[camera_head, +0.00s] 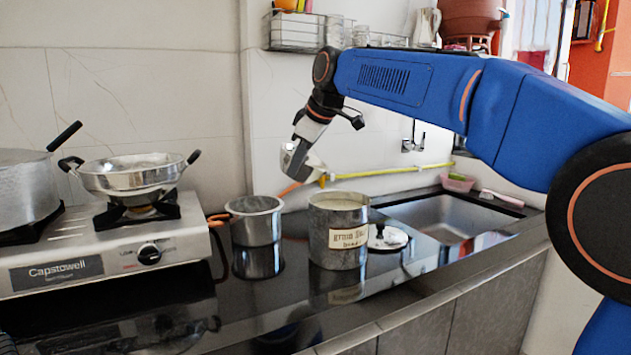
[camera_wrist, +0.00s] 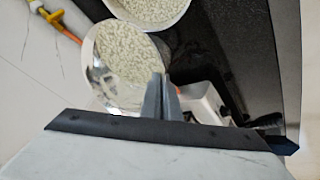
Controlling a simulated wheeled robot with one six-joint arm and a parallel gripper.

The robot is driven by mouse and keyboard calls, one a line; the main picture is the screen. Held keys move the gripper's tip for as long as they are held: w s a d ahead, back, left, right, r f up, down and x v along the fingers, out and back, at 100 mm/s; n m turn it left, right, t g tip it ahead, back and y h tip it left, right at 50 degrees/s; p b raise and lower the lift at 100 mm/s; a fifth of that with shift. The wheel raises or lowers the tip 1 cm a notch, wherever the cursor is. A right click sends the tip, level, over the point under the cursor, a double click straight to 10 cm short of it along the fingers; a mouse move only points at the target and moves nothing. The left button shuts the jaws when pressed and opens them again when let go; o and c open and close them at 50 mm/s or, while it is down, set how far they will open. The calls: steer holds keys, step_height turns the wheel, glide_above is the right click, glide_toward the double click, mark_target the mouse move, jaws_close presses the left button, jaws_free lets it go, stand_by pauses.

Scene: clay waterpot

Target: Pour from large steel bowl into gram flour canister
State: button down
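My gripper (camera_head: 298,150) is raised above the counter, up and left of the gram flour canister (camera_head: 340,245). It is shut on the rim of a steel bowl (camera_head: 312,165). In the wrist view the fingers (camera_wrist: 161,100) pinch the rim of the bowl (camera_wrist: 100,75), which holds pale grains. In the head view the bowl looks tilted. The canister is grey with a paper label, stands upright and open, and shows pale contents near its top. Its round mouth, full of pale grains, also shows at the top of the wrist view (camera_wrist: 150,10), beside the bowl.
A gas stove (camera_head: 110,245) with a wok (camera_head: 135,175) is at left. The sink (camera_head: 445,218) is at right. The front counter is clear.

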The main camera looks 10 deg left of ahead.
steer(key=shift+d, duration=0.1)
steer(key=shift+d+r+y, duration=0.1)
steer(key=shift+y, duration=0.4)
steer(key=shift+d+y, duration=0.1)
steer(key=shift+y, duration=0.2)
steer(key=shift+d+m+y, duration=0.15)
steer(key=shift+m+y, duration=0.15)
steer(key=shift+y, duration=0.1)
stand_by(0.8)
steer(key=shift+d+r+y, duration=0.15)
steer(key=shift+d+y, duration=0.1)
steer(key=shift+y, duration=0.45)
steer(key=shift+d, duration=0.15)
steer(key=shift+d+r+m+y, duration=0.2)
steer(key=shift+m+y, duration=0.1)
steer(key=shift+y, duration=0.3)
